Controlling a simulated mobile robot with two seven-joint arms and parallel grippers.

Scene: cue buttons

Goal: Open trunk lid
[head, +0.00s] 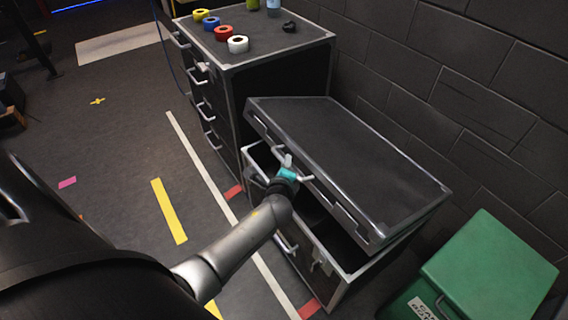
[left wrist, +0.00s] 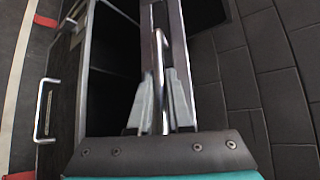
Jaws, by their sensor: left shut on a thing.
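The trunk (head: 320,262) is a black case with metal edges, standing on the floor against the wall. Its black lid (head: 350,160) is tilted up at the front, leaving a dark gap above the body. My left gripper (head: 289,163), with a teal band, is at the lid's front edge, shut on the lid handle (head: 306,179). In the left wrist view the handle (left wrist: 159,50) is a metal bar running between the two fingers (left wrist: 160,90). The dark inside of the trunk shows beside it. My right gripper is not in view.
A taller black case (head: 285,85) with several handles stands behind the trunk, with coloured tape rolls (head: 223,33) on top. A green box (head: 490,268) stands close at the right. A brick wall (head: 440,100) is behind the lid. The floor at left is open, with tape strips.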

